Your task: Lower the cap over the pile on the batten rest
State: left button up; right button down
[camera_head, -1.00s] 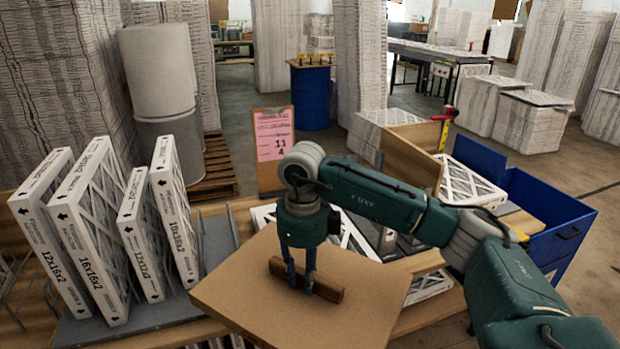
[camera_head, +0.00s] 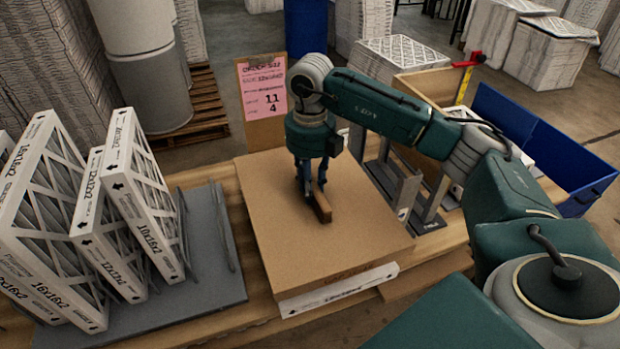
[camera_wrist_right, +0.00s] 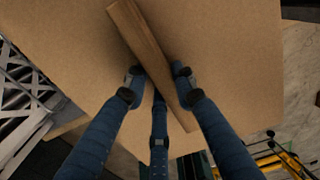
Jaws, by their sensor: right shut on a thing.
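The cap (camera_head: 275,230) is a flat brown cardboard cover with a wooden bar handle (camera_head: 322,208) on top. My right gripper (camera_head: 314,192) is shut on this handle. The right wrist view shows the fingers (camera_wrist_right: 156,80) on both sides of the bar (camera_wrist_right: 140,42), with the cap's brown top (camera_wrist_right: 225,65) behind. The white edge of a filter (camera_head: 338,290) shows below the cap's near side; the cap hides the rest of the pile and the batten rest. I cannot tell whether the cap touches the pile. My left gripper is not in view.
White boxed filters (camera_head: 135,210) stand upright in a grey rack (camera_head: 205,290) left of the cap. A clipboard with a pink sheet (camera_head: 265,92) stands behind it. Grey metal stands (camera_head: 400,180) are close on the right, with a blue bin (camera_head: 530,140) beyond.

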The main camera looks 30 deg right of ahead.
jog(key=shift+s+a+f, duration=0.1)
jog(key=shift+f, duration=0.25)
jog(key=shift+f+b, duration=0.7)
jog(key=shift+f, duration=0.2)
jog(key=shift+f+b, duration=0.5)
jog(key=shift+f, duration=0.15)
jog(key=shift+f+b, duration=1.8)
jog(key=shift+f, duration=0.85)
jog(key=c, duration=1.3)
grip_release()
jog(key=shift+c, duration=0.2)
notch_tip(320, 180, up, 12)
jog(key=shift+r, duration=0.1)
